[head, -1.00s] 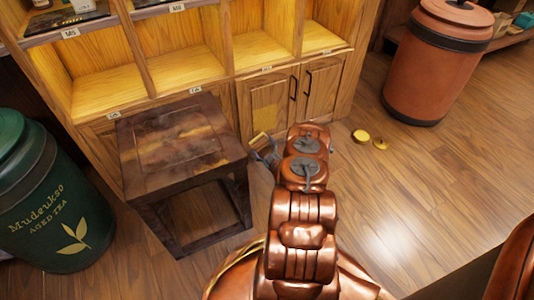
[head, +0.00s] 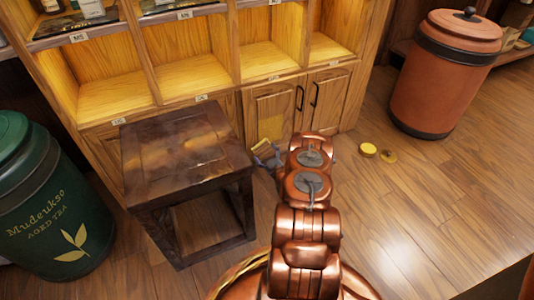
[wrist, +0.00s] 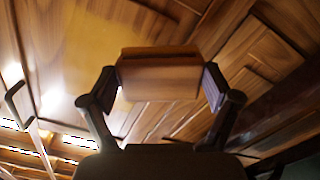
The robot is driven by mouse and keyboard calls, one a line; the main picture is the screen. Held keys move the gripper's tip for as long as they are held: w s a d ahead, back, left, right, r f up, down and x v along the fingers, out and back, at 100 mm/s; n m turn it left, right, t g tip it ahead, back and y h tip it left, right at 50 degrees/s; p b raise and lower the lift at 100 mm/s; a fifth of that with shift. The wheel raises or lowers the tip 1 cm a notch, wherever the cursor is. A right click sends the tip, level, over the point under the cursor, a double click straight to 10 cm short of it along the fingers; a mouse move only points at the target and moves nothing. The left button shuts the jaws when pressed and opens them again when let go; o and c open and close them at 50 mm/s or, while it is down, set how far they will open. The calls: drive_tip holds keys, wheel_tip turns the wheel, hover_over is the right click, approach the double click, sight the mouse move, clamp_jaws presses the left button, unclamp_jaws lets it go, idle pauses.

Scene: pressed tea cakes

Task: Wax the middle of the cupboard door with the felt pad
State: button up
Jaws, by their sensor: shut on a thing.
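The felt pad (head: 262,147) is a small tan block. In the wrist view the pad (wrist: 160,75) sits crosswise between both fingertips. My gripper (head: 266,156) is shut on it, low in front of the left cupboard door (head: 262,101). The door is wood with a raised panel, and a paler yellow patch shows on its lower part, just above the pad. The patch also shows on the door (wrist: 105,42) in the wrist view. I cannot tell whether the pad touches the door. My arm hides part of the door's lower right.
A dark wooden stool (head: 185,150) stands close to the left of my gripper. An open yellow tin (head: 368,149) and its lid (head: 388,156) lie on the floor to the right. A green canister (head: 48,205) and a copper canister (head: 445,75) flank the area.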

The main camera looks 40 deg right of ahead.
sight(271, 147)
drive_tip(key=shift+x, duration=1)
idle(0.4)
drive_tip(key=shift+s+d+r+p, duration=0.1)
drive_tip(key=shift+s+d+p, duration=0.1)
drive_tip(key=shift+d, duration=0.3)
drive_tip(key=shift+s+d+r+p, duration=0.1)
drive_tip(key=shift+s+d+p, duration=0.05)
drive_tip(key=shift+d, duration=0.35)
drive_tip(key=shift+s+d+f, duration=0.1)
drive_tip(key=shift+s+d, duration=0.1)
drive_tip(key=shift+d, duration=0.25)
drive_tip(key=shift+s+d+f, duration=0.1)
drive_tip(key=shift+s+d, duration=0.15)
drive_tip(key=shift+d, duration=0.2)
drive_tip(key=shift+r+p, duration=0.1)
drive_tip(key=shift+p, duration=0.45)
drive_tip(key=shift+w, duration=0.1)
drive_tip(key=shift+w+a+p, duration=0.25)
drive_tip(key=shift+a+p, duration=0.15)
drive_tip(key=shift+a, duration=0.25)
drive_tip(key=shift+w+a+p, duration=0.25)
drive_tip(key=shift+a+p, duration=0.15)
drive_tip(key=shift+a, duration=0.25)
drive_tip(key=shift+w+a+p, duration=0.25)
drive_tip(key=shift+a+p, duration=0.15)
drive_tip(key=shift+a, duration=0.2)
